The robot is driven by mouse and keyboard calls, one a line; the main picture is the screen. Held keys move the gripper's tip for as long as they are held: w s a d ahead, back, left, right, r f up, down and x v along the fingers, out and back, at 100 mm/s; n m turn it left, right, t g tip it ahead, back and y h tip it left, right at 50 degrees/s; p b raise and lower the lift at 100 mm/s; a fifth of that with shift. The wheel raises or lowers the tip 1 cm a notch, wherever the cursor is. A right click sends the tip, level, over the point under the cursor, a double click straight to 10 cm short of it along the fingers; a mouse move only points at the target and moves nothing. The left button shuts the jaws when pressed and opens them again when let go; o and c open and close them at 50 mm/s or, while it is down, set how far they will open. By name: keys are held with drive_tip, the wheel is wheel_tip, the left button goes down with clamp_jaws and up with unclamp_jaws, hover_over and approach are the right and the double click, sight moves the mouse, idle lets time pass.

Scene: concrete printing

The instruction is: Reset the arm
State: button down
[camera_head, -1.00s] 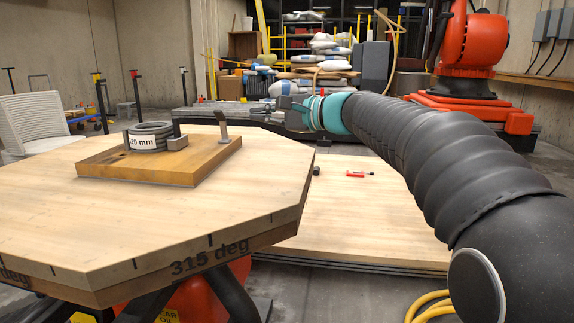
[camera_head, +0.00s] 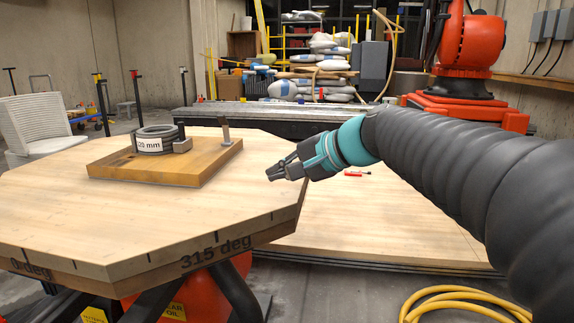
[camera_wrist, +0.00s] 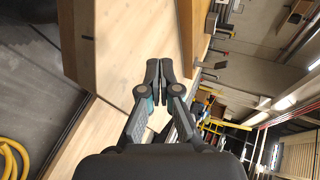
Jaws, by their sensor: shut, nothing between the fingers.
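My gripper (camera_head: 276,172) is shut and empty. In the head view it hangs in the air near the right edge of the octagonal wooden table (camera_head: 130,235), pointing left toward it. My arm comes in from the right side in a ribbed dark sleeve. In the wrist view the closed fingertips (camera_wrist: 160,68) meet in the middle, with part of the table top (camera_wrist: 150,35) beyond them.
On the table, a wooden block (camera_head: 205,165) bears a grey ring stack (camera_head: 155,133) and an upright metal peg (camera_head: 225,132). A lower wooden platform (camera_head: 390,220) holds a small red tool (camera_head: 353,174). A yellow hose (camera_head: 440,300) lies on the floor. An orange robot (camera_head: 465,50) stands behind.

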drive_tip(key=s+d+f+n+h+p, duration=0.1)
drive_tip(key=s+d+f+n+h, duration=0.1)
drive_tip(key=s+d+f, duration=0.3)
drive_tip(key=s+d+f+n+g+h+p, duration=0.1)
drive_tip(key=s+d+f+h, duration=0.3)
drive_tip(key=s, duration=0.7)
drive_tip(key=s+d+f+n+h+p, duration=0.2)
drive_tip(key=s+d+f+n+h, duration=0.1)
drive_tip(key=s+d+f, duration=0.4)
drive_tip(key=shift+s+d+f+n+g+h+p, duration=0.2)
drive_tip(key=shift+s+d+n+g+h+p, duration=0.15)
drive_tip(key=shift+s+d+h, duration=0.25)
